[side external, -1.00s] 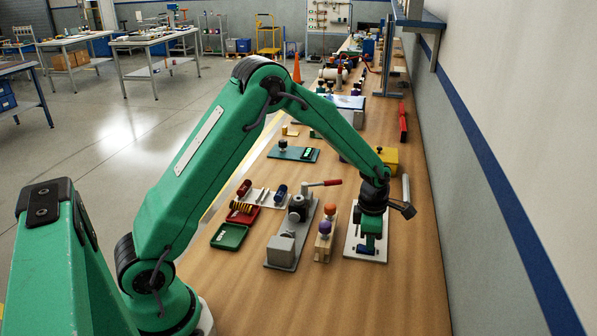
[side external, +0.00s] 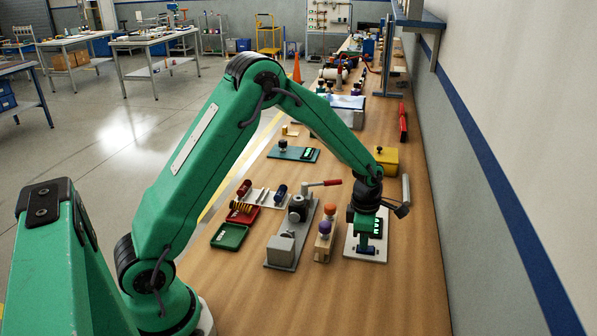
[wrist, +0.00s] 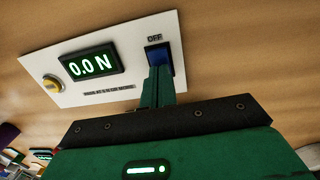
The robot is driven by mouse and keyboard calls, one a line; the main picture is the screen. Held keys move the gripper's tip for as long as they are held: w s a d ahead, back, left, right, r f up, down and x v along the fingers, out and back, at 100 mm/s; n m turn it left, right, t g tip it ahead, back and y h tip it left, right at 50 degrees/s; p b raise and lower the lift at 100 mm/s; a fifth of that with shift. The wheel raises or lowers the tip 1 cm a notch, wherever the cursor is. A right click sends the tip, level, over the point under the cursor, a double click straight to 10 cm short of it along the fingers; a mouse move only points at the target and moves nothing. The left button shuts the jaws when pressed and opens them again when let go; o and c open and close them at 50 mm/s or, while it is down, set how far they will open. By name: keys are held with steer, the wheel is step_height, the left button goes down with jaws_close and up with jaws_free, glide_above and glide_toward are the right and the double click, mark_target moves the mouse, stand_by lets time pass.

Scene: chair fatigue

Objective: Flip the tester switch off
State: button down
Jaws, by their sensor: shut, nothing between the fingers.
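The tester is a white panel (wrist: 115,28) on the wooden bench, and it also shows in the side external view (side external: 380,253). Its green-lit display (wrist: 90,64) reads 0.0 N. A blue switch (wrist: 162,56) sits in a dark frame at the panel's right in the wrist view, with the label OFF at its upper end. My gripper (wrist: 156,84) is shut and empty. Its green fingertips overlap the switch's lower part in the wrist view; whether they touch it is unclear. In the side external view my gripper (side external: 367,244) is low over the panel.
Left of the panel in the side external view stand a wooden block with orange and purple knobs (side external: 324,245) and a grey fixture with a red-handled lever (side external: 286,249). A yellow box (side external: 386,160) is behind. Bench front is clear.

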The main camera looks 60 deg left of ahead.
steer(key=shift+r, duration=0.2)
step_height(320, 180, up, 14)
steer(key=s+a, duration=0.1)
steer(key=shift+f, duration=0.2)
stand_by(0.4)
steer(key=shift+s+a, duration=0.1)
steer(key=s+r+m+t, duration=0.2)
steer(key=s+r+m, duration=0.7)
steer(key=s+m, duration=0.35)
steer(key=s+d+m+t, duration=0.1)
steer(key=s+m+t, duration=0.1)
steer(key=s+m, duration=1)
steer(key=shift+s+d+m+t, duration=0.2)
steer(key=shift+m+t, duration=0.1)
steer(key=shift+m, duration=0.95)
